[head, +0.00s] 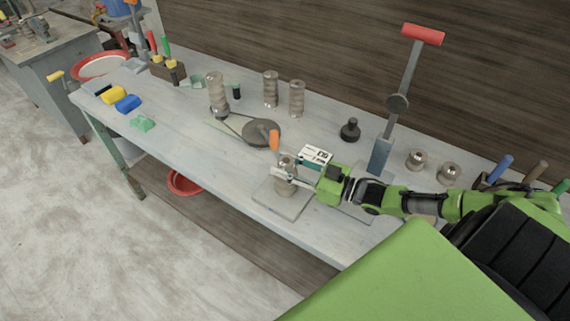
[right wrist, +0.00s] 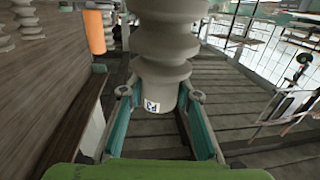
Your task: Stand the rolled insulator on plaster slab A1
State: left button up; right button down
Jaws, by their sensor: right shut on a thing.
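A grey-beige ribbed insulator (head: 286,164) is upright over a flat pale slab (head: 288,208) near the front edge of the bench. My right gripper (head: 283,174) is shut around it. In the right wrist view, the fingers (right wrist: 157,118) lie on either side of the insulator's lower end, which bears a small printed tag, and its ribs rise out of the top of the picture (right wrist: 166,45). I cannot tell whether its foot touches the slab. No slab mark is readable to me. My left gripper is not in view.
Several similar insulators stand at the back, one at the left (head: 217,94). A grey disc (head: 261,132), an orange-handled tool (head: 274,140) and a white label card (head: 317,154) are near my gripper. A red-handled lever press (head: 382,154) stands behind my arm.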

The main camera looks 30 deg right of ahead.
jog(key=shift+r, duration=0.1)
jog(key=c, duration=1.5)
grip_release()
jog(key=v, duration=1.2)
